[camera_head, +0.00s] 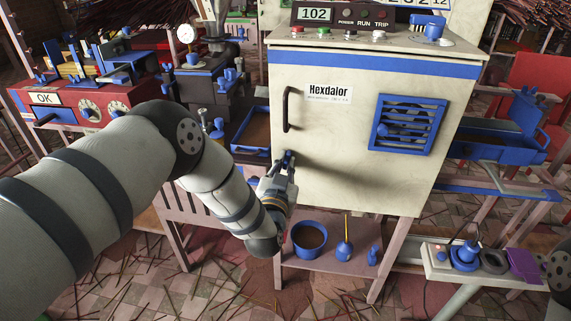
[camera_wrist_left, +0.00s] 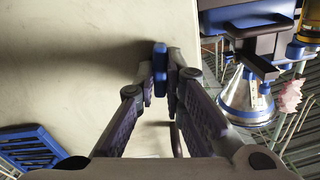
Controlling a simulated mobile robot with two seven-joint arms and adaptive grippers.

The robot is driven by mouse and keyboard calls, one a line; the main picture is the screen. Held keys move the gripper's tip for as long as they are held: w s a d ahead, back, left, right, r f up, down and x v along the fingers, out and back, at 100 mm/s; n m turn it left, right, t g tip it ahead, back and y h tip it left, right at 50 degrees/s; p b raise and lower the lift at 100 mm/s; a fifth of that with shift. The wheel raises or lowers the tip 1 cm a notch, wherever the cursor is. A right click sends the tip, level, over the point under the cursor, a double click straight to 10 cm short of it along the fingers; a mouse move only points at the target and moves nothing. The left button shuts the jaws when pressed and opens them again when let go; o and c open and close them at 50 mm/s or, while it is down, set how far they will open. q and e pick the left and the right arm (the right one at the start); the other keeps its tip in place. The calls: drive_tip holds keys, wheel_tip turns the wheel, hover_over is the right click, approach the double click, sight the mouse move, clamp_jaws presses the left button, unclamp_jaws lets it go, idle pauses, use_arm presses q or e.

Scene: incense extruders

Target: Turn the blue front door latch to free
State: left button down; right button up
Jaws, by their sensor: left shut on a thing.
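The cabinet labelled Hexdalor (camera_head: 350,160) has a cream front door with a dark vertical handle (camera_head: 286,109) near its left edge. The small blue latch (camera_head: 288,156) is low on the door's left side, below the handle. My left gripper (camera_head: 285,166) is at the latch, its fingers partly covering it. In the left wrist view, the blue latch (camera_wrist_left: 160,69) stands upright between the fingertips of the left gripper (camera_wrist_left: 162,78), which are shut on it. My right gripper is not in view.
A blue vent (camera_head: 408,123) is on the door's right half. Below the cabinet, a shelf holds a blue pot (camera_head: 309,238) and a small blue bottle (camera_head: 344,250). A blue tray (camera_head: 252,132) is left of the cabinet. A power strip (camera_head: 440,262) lies at lower right.

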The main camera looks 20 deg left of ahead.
use_arm(q)
drive_tip(key=n, duration=1)
drive_tip(key=shift+f+n, duration=0.1)
drive_tip(key=shift+n, duration=0.2)
idle(0.5)
drive_tip(key=c, duration=1.7)
unclamp_jaws()
drive_tip(key=shift+s, duration=0.15)
drive_tip(key=s, duration=0.4)
drive_tip(key=s+d, duration=0.1)
drive_tip(key=s, duration=0.6)
drive_tip(key=shift+s+d, duration=0.15)
drive_tip(key=shift+s, duration=0.2)
